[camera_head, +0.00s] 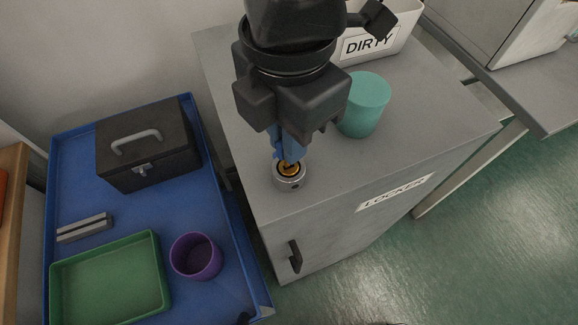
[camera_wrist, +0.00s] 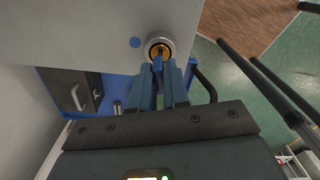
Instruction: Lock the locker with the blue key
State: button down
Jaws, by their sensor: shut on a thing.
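The grey locker (camera_head: 330,185) has a label reading LOCKER and a dark handle on its front. A round metal lock (camera_head: 289,182) with a brass-coloured centre sits on its top near the left front; it also shows in the wrist view (camera_wrist: 161,44). My gripper (camera_head: 287,152) points down over the lock. In the wrist view my gripper (camera_wrist: 160,78) is shut on the blue key (camera_wrist: 158,64), mostly hidden between the fingers. The key's tip meets the brass centre of the lock; how deep it sits I cannot tell.
A teal cup (camera_head: 364,105) and a white bin labelled DIRTY (camera_head: 372,45) stand on the locker top, close to my gripper. To the left, a blue tray (camera_head: 140,215) holds a black toolbox (camera_head: 148,145), a green tray (camera_head: 108,280) and a purple cup (camera_head: 196,257).

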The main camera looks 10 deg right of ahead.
jog(key=shift+r, duration=1.35)
